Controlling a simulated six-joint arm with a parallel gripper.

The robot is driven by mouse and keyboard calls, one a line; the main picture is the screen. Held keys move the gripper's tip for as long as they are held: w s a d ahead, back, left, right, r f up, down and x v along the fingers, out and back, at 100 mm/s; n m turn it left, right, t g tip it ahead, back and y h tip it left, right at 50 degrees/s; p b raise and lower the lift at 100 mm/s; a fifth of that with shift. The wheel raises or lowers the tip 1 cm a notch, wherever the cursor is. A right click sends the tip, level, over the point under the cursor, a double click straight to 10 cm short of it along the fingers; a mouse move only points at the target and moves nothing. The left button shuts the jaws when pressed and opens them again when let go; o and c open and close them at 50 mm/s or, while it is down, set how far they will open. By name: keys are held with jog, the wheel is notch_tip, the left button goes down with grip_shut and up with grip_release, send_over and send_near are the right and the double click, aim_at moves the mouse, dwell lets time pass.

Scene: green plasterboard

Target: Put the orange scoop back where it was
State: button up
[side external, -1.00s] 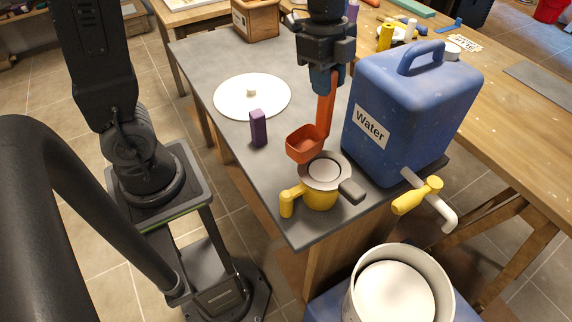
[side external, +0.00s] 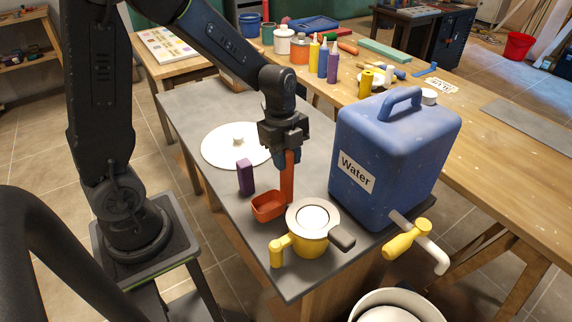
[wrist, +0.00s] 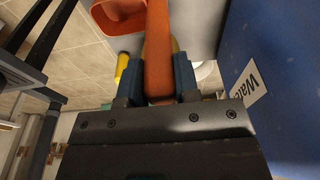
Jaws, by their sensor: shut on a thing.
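The orange scoop (side external: 267,207) hangs from my gripper (side external: 287,158), handle upright and bowl low, to the left of the yellow jug (side external: 309,247). The bowl is close to the grey tabletop; I cannot tell whether it touches. My gripper is shut on the upper part of the handle. In the wrist view, the scoop handle (wrist: 158,55) runs between the blue fingers of my gripper (wrist: 158,75), with the bowl at upper left. A grey-rimmed round piece with a dark handle (side external: 341,237) sits on top of the jug.
A blue water container (side external: 385,150) with a yellow tap (side external: 408,239) stands close on the right. A purple block (side external: 245,177) and a white disc with a knob (side external: 222,152) are to the left and behind. Bare grey tabletop (side external: 290,284) shows in front.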

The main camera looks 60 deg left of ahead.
jog(key=shift+f, duration=1)
jog(key=o, duration=0.9)
jog(key=shift+f, duration=0.15)
jog(key=shift+o, duration=0.2)
notch_tip(320, 180, up, 12)
jog(key=a, duration=0.2)
jog(key=s+d+r+n+t+y, duration=0.1)
jog(key=s+d+r+n+t, duration=0.1)
jog(key=s+n, duration=0.4)
jog(key=s+d+r+n+t, duration=0.2)
jog(key=s+n, duration=0.5)
jog(key=n, duration=0.5)
jog(key=shift+d+r+t+y, duration=0.35)
jog(key=shift+r+t, duration=0.25)
jog(key=shift+t, duration=0.2)
